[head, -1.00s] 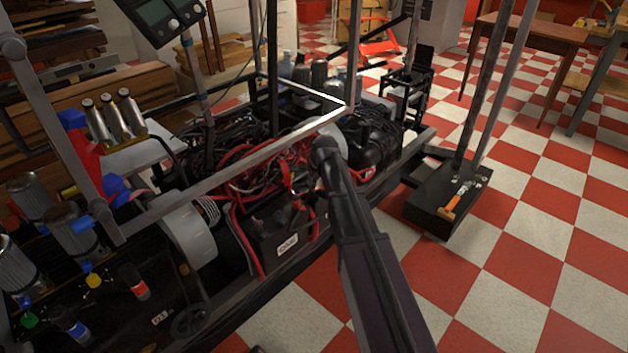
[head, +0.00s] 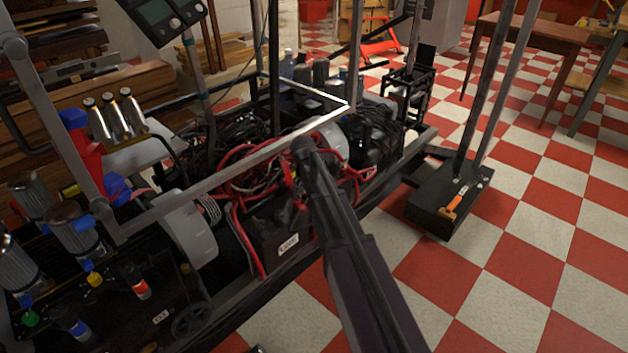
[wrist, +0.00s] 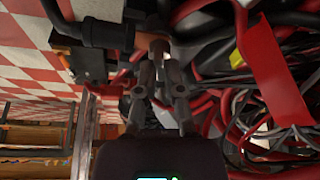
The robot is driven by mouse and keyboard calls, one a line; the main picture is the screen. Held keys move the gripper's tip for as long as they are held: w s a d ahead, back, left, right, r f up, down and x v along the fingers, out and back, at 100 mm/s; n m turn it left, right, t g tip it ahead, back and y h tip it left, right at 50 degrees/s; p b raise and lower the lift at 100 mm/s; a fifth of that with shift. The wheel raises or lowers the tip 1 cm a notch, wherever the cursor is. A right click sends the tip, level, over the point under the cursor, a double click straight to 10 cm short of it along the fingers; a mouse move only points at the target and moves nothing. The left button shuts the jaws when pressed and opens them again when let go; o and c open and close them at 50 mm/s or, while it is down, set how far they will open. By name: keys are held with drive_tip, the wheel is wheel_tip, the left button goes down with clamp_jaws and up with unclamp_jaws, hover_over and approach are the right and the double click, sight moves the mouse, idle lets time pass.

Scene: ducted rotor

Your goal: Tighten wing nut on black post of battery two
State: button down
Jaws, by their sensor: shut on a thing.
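My gripper (wrist: 155,65) is in the middle of the wrist view, its slim grey fingers close together. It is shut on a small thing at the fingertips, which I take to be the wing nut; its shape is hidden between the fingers. A copper-brown piece (wrist: 153,42) shows just beyond the tips, at the end of a thick black cable (wrist: 100,33). In the head view my arm reaches over a black battery (head: 276,232) with a white label. The arm hides the post and the gripper there. I cannot read which battery this is.
Red and black cables (head: 240,185) crowd the bay around the arm. A light metal frame bar (head: 225,178) crosses above it. A red strip (wrist: 275,75) stands right of my gripper in the wrist view. The checkered floor (head: 500,265) at right is open.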

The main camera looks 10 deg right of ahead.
drive_tip(key=m, duration=0.2)
drive_tip(key=m+g+h, duration=0.1)
drive_tip(key=m, duration=0.1)
drive_tip(key=shift+w+a, duration=0.15)
drive_tip(key=shift+w, duration=0.15)
drive_tip(key=c, duration=0.8)
unclamp_jaws()
drive_tip(key=shift+o, duration=0.2)
drive_tip(key=shift+s, duration=0.15)
